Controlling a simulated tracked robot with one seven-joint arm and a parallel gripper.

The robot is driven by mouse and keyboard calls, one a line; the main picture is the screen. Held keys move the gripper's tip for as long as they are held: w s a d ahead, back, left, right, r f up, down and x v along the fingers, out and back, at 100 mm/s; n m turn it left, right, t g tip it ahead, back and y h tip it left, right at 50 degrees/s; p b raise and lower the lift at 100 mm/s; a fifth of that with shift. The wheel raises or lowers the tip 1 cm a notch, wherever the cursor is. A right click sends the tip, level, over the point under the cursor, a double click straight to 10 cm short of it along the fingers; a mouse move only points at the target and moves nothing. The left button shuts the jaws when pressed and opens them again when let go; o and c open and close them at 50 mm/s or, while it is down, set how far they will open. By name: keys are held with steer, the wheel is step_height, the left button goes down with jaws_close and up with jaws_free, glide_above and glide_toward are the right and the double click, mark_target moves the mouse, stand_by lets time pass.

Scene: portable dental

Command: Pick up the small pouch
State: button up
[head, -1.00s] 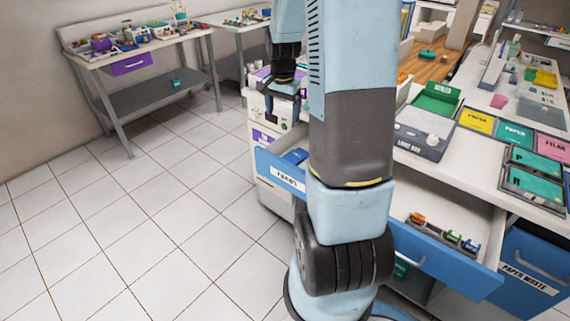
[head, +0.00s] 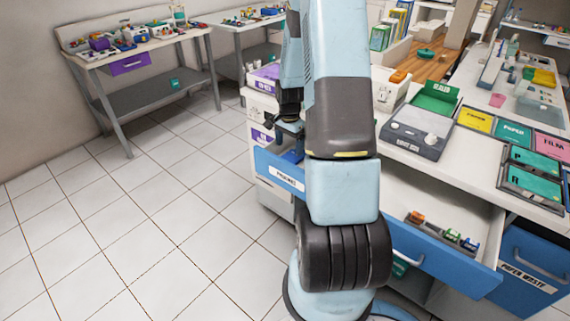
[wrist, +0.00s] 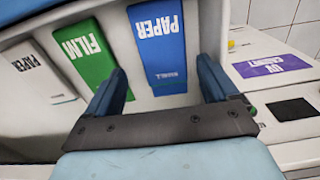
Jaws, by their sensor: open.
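In the wrist view, three pouches lie side by side in an open drawer: a white PAPER pouch (wrist: 38,78), a green FILM pouch (wrist: 88,50) and a blue PAPER pouch (wrist: 158,45). I cannot tell by label which one is the small pouch. My gripper (wrist: 161,66) is open and empty, its two blue fingers either side of the blue pouch's lower part in this view; the height gap is unclear. In the head view my gripper (head: 283,124) hangs over the pouch drawer (head: 280,172), where a blue patch (head: 293,156) shows; the rest is hidden by my arm.
A purple-labelled white unit (wrist: 272,66) stands right of the drawer in the wrist view. In the head view, a second open drawer (head: 440,253) and a counter with a sealer (head: 417,131) lie to the right. The tiled floor (head: 130,230) at left is clear.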

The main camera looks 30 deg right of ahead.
mark_target(288, 157)
steer(key=shift+a+f, duration=0.15)
steer(key=shift+f, duration=1.45)
steer(key=shift+a+f, duration=0.15)
steer(key=shift+f, duration=1.4)
steer(key=shift+c, duration=0.4)
steer(key=c, duration=0.8)
